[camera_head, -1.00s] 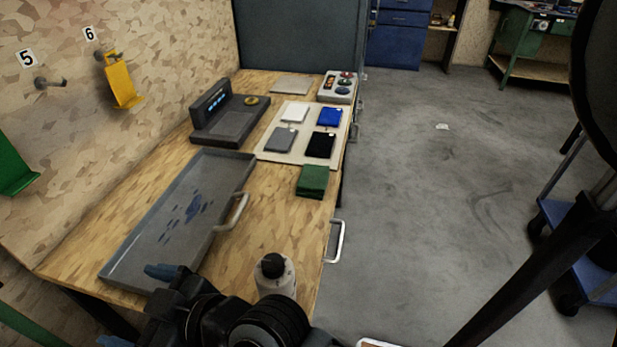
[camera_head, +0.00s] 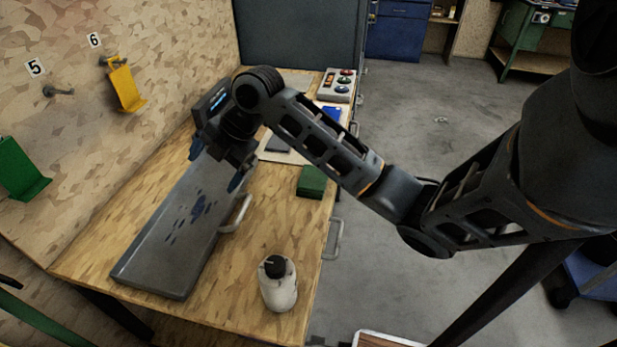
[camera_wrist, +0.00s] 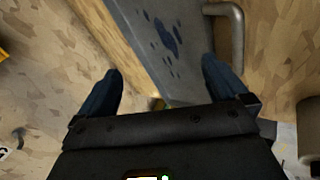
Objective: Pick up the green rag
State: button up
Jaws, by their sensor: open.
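The green rag (camera_head: 311,182) lies folded on the right edge of the wooden workbench, partly beside my forearm in the head view. My gripper (camera_head: 213,168) is above the far part of the grey tray, to the left of the rag and apart from it. Its two blue fingers are spread, with nothing between them. In the wrist view my gripper (camera_wrist: 165,85) is open over the grey tray (camera_wrist: 150,12) with its blue stains. The rag does not show in the wrist view.
The grey tray (camera_head: 150,262) with a raised handle (camera_head: 236,214) takes up the bench's left side. A white bottle with a black cap (camera_head: 278,286) stands near the front. Folded cloths, including a blue one (camera_head: 331,114), lie behind the rag. A button box (camera_head: 337,86) stands farther back.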

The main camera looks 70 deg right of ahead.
jog(key=s+d+f+n+g+h, duration=0.1)
jog(key=s+d+g, duration=0.2)
jog(key=s+d, duration=0.6)
jog(key=n+g+p, duration=0.1)
jog(key=g, duration=0.2)
send_over(313, 177)
jog(key=shift+s+d+f+h, duration=0.25)
jog(key=shift+d+f+h, duration=0.1)
jog(key=shift+d, duration=0.1)
jog(key=shift+w+a+f+p, duration=0.15)
jog(key=shift+f+p, duration=0.1)
jog(key=shift+f, duration=1)
jog(key=shift+a+f+p, duration=0.1)
jog(key=shift+f+p, duration=0.15)
jog(key=shift+f, duration=1)
jog(key=shift+w+a+f+p, duration=0.15)
jog(key=shift+f+p, duration=0.1)
jog(key=shift+f, duration=1)
jog(key=shift+s, duration=0.1)
jog(key=c, duration=1.1)
jog(key=shift+r, duration=0.55)
notch_tip(313, 177, up, 2)
jog(key=shift+r+b, duration=0.2)
jog(key=shift+b, duration=0.25)
jog(key=s+d+r+b, duration=0.2)
jog(key=s+d+r, duration=0.4)
jog(key=s, duration=0.3)
jog(key=shift+s+d+r+b, duration=0.3)
jog(key=shift+d+r, duration=0.05)
jog(key=shift+r, duration=0.45)
